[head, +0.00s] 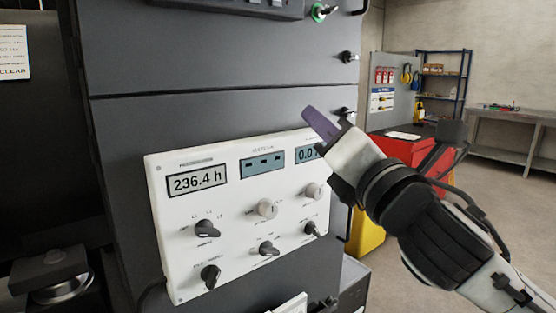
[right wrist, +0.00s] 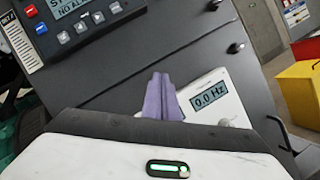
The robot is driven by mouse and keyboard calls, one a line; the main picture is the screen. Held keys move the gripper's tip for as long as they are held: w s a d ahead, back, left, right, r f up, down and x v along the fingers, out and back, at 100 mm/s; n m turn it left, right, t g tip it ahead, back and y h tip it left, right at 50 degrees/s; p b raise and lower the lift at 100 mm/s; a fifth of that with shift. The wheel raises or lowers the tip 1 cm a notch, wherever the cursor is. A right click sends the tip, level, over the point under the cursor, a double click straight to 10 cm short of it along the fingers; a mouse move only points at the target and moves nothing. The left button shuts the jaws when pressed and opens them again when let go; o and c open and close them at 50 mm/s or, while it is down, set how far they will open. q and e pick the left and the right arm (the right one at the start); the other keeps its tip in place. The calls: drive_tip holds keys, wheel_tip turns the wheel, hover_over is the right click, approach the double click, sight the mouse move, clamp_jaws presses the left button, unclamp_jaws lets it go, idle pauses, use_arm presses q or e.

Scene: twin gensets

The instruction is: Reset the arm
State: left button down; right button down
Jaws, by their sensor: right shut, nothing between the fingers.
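My right gripper (head: 320,124) has purple fingers and is shut and empty. In the head view it is raised in front of the upper right corner of a white control panel (head: 221,255), covering part of the rightmost display. The same gripper (right wrist: 160,98) shows in the right wrist view, its fingers together and pointing at the dark cabinet front. The panel carries several knobs and displays; the left display (head: 197,181) reads 236.4 h. In the right wrist view a display (right wrist: 209,101) reads 0.0 Hz. My left gripper is not in view.
The dark cabinet (head: 215,115) fills the left and middle, with small latches on its right edge. A red cabinet (head: 401,150) and a yellow bin (head: 367,232) stand behind my right arm. A blue shelf (head: 441,85) and a grey workbench (head: 503,119) are at the back. Floor at right is clear.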

wheel_tip(320, 180, down, 36)
drive_tip(key=s+d+m+g+h, duration=0.1)
drive_tip(key=m+g, duration=0.2)
drive_tip(key=m, duration=0.5)
drive_tip(key=d+f+m+g+h, duration=0.1)
drive_tip(key=d+m+g+h, duration=0.15)
drive_tip(key=m, duration=0.55)
drive_tip(key=s+d+f+m+g+h, duration=0.1)
drive_tip(key=s+d+f+m+g, duration=0.1)
drive_tip(key=s+f+m, duration=0.5)
drive_tip(key=s+d+f+m+g+h, duration=0.1)
drive_tip(key=s+d+f+m+g, duration=0.2)
drive_tip(key=s+f, duration=1.6)
wheel_tip(320, 180, down, 3)
drive_tip(key=d+m, duration=0.2)
drive_tip(key=m, duration=0.2)
drive_tip(key=shift+d+m+g, duration=0.15)
drive_tip(key=shift+m+g, duration=0.15)
drive_tip(key=shift+g, duration=0.05)
drive_tip(key=shift+s+r, duration=0.1)
